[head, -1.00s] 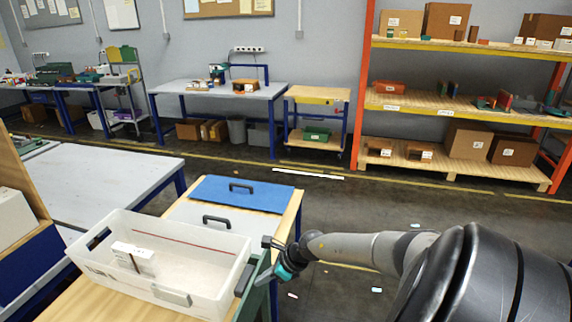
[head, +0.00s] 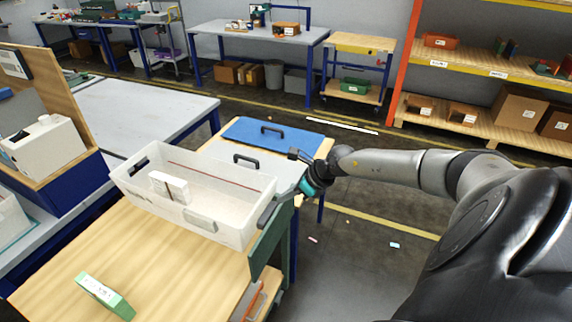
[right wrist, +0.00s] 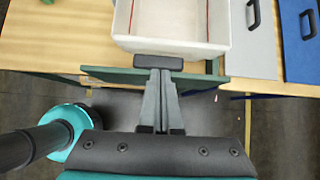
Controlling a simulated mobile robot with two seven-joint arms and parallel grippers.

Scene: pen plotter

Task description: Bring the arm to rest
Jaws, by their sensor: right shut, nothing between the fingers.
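My right gripper (head: 286,197) is at the right side of the wooden bench, close to the dark handle (head: 267,213) on the green panel (head: 268,240). In the right wrist view, the fingers of my right gripper (right wrist: 160,76) are together with nothing between them. Their tips point at the dark handle (right wrist: 158,62); whether they touch it I cannot tell. My right arm (head: 400,170) reaches in from the right. My left gripper is not in view.
A translucent bin (head: 225,225) holding a white block (head: 168,187) stands on the wooden bench (head: 60,255) beside the gripper. Grey (head: 285,170) and blue (head: 270,134) panels with handles lie behind. A green-and-white box (head: 104,296) lies in front. Open floor (head: 350,265) lies right of the bench.

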